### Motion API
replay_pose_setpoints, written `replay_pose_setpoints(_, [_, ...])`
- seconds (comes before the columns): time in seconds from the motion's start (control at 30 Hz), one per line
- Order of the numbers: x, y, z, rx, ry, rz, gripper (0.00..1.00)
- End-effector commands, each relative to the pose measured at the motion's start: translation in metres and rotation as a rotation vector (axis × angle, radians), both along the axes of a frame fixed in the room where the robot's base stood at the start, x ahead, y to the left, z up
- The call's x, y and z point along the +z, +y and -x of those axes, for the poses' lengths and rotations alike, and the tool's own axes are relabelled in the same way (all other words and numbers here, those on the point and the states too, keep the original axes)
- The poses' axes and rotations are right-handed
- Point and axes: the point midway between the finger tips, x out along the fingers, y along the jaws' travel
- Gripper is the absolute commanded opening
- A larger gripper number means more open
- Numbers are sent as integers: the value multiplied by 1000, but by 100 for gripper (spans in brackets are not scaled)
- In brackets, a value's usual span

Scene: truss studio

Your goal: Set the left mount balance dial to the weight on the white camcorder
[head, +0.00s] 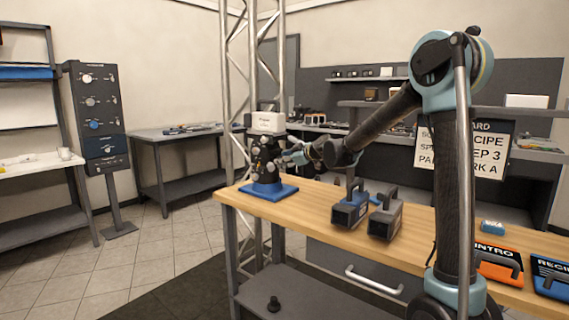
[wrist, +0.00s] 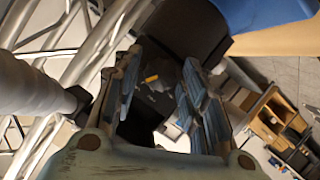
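At the left end of the wooden bench in the head view, a dark mount with several round grey knobs (head: 266,160) stands on a blue base (head: 268,191). A white box-shaped body (head: 267,122), which looks like the white camcorder, sits on top; its small print is unreadable. My gripper (head: 290,157) is at the mount's right side. In the wrist view my gripper (wrist: 162,66) has its fingers apart. A dark part with a small yellow mark (wrist: 151,78) shows between them; contact cannot be told. Which dial this is, and its setting, cannot be read.
Orange (head: 498,262) and blue (head: 553,275) cases lie at the right. A dial panel (head: 96,110) stands far left.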

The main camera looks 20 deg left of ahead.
Motion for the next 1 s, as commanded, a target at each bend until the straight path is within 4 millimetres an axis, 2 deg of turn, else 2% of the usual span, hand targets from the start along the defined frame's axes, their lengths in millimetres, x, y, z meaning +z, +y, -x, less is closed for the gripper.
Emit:
replay_pose_setpoints(0.4, [-2, 6, -2, 1, 0, -1, 39])
replay_pose_setpoints(0.53, [-2, 6, -2, 1, 0, -1, 10])
replay_pose_setpoints(0.57, [-2, 6, -2, 1, 0, -1, 7])
replay_pose_setpoints(1.0, [-1, 5, -3, 0, 73, -28, 7])
